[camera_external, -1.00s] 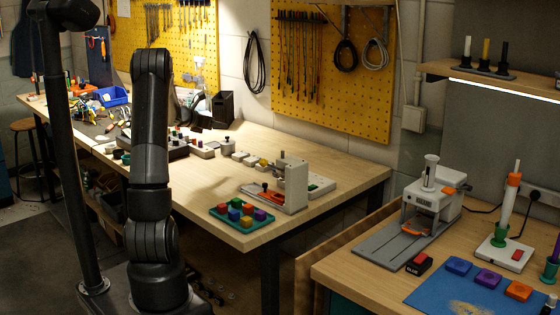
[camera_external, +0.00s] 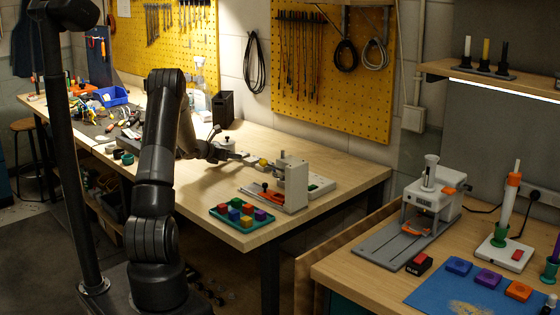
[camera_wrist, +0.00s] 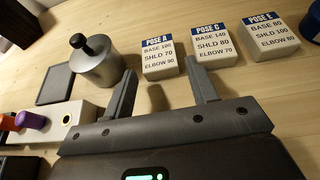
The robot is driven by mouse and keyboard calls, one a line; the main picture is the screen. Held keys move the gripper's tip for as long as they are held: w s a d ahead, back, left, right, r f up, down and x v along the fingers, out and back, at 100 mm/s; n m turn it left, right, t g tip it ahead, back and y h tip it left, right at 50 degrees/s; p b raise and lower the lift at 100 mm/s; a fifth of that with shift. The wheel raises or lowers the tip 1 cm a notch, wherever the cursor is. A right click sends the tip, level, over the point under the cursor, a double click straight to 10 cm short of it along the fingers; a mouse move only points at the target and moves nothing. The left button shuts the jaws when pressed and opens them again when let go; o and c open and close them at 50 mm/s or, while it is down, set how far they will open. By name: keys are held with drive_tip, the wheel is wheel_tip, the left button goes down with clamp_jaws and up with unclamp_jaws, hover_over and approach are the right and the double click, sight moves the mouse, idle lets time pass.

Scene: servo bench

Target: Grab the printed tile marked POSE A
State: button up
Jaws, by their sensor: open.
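The tile marked POSE A (camera_wrist: 159,60), a white block with a blue label strip, lies on the wooden bench just ahead of my gripper in the wrist view. My gripper (camera_wrist: 165,70) is open and empty. Its left finger points toward the tile's left side and its right finger toward the gap between POSE A and the POSE C tile (camera_wrist: 213,44). The tile appears beyond the fingertips, with no contact visible. In the external view my gripper (camera_external: 239,156) is low over the bench; the POSE A tile cannot be made out there.
The POSE E tile (camera_wrist: 269,36) stands right of POSE C. A grey cylinder with a black knob (camera_wrist: 95,61) stands close left of POSE A. A white box with knobs (camera_wrist: 60,122) is at lower left. Bare wood lies behind the tiles.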

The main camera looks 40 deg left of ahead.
drive_tip(key=shift+x, duration=1.9)
drive_tip(key=shift+f, duration=0.1)
drive_tip(key=shift+c, duration=0.5)
drive_tip(key=c, duration=0.6)
